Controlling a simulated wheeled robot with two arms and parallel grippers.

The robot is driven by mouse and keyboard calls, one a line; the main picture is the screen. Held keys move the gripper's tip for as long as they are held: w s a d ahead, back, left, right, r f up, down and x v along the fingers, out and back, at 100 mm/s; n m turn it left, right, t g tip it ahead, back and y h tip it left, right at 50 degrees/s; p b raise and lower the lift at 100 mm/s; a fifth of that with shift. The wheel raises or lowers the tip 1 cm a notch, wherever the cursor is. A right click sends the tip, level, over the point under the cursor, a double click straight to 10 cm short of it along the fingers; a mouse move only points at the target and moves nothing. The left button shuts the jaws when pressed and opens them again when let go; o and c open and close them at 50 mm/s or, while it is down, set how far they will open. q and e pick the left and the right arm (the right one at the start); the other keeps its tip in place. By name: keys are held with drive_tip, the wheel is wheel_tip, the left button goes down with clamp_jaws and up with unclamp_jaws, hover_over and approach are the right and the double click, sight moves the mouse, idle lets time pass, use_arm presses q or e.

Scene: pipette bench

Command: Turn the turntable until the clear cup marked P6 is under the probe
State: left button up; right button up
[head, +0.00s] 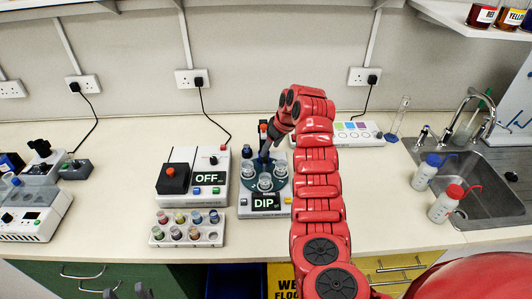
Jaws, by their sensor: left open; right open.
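The turntable (257,190) is a dark teal disc on a white machine whose screen reads DIP. Clear cups stand on it, including a left cup (248,171), a front cup (265,183) and a right cup (280,171). Their marks are too small to read, so I cannot tell which is P6. My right gripper (266,149) is open at the back of the disc, among the cups; contact is unclear. It and my red arm crowd the probe, which I cannot make out clearly. My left gripper (125,291) is open at the bottom edge, far from the turntable.
A white box (192,180) reading OFF, with a red knob, stands left of the turntable. A rack (187,236) of coloured vials is in front of it. Wash bottles (446,205) and a sink (480,190) are at right.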

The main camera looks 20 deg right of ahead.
sight(265, 158)
drive_tip(key=p+x, duration=0.1)
drive_tip(key=x, duration=0.4)
drive_tip(key=shift+w, duration=0.1)
drive_tip(key=shift+w+f+p, duration=0.15)
drive_tip(key=shift+f+p, duration=0.15)
drive_tip(key=shift+f, duration=0.35)
drive_tip(key=shift+a, duration=0.1)
clamp_jaws()
idle(0.8)
